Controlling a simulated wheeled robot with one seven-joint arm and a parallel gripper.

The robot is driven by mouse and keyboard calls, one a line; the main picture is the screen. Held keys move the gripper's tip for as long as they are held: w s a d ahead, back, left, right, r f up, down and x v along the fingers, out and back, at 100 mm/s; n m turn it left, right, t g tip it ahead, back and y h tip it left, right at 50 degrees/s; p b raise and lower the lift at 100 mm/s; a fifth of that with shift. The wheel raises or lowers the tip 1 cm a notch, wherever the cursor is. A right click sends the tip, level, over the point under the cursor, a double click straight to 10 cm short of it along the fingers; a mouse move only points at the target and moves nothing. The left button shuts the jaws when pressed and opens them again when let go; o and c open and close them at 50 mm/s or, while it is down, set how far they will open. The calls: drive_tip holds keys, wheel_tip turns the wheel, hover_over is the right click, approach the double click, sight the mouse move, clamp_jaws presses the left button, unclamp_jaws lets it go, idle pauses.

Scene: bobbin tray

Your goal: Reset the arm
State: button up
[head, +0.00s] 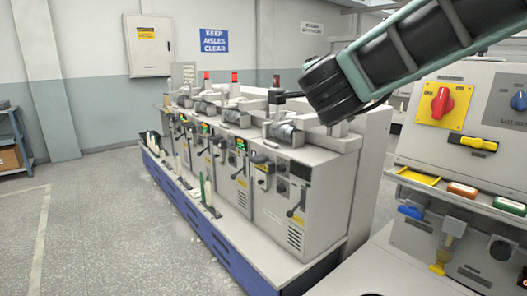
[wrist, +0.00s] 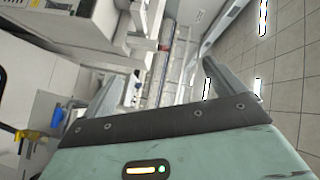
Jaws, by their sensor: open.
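My arm (head: 410,55) reaches in from the top right of the head view, raised in front of the row of machines. Its dark rounded part (head: 332,90) overlaps the top of the nearest machine in the picture. My gripper (wrist: 160,78) shows in the wrist view with its two grey fingers spread wide apart. Nothing is between the fingers. The fingers are not clearly seen in the head view.
A row of grey machines (head: 315,205) with levers stands on a blue base (head: 215,240). At right is a panel with a red knob (head: 440,103), a yellow tray (head: 418,176) and coloured blocks. Open floor (head: 95,235) lies at left.

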drive_tip(key=s+a+f+n+g+y, duration=0.4)
drive_tip(key=s+a+f+n, duration=0.1)
drive_tip(key=s+f+n, duration=0.25)
drive_tip(key=s+a+f+n+g+y, duration=0.4)
drive_tip(key=s+a+f+n+y, duration=0.15)
drive_tip(key=s+f+n, duration=0.2)
drive_tip(key=s+d+f+n+g+h, duration=0.3)
drive_tip(key=s+d+f+n+g, duration=0.1)
drive_tip(key=s, duration=0.6)
drive_tip(key=s+d+f+n+g+h, duration=0.3)
drive_tip(key=s+d+f, duration=0.4)
drive_tip(key=s, duration=0.4)
drive_tip(key=shift+d+n+g+h, duration=0.35)
drive_tip(key=shift+d+n+g, duration=0.15)
drive_tip(key=shift+d, duration=0.1)
drive_tip(key=shift+r, duration=0.1)
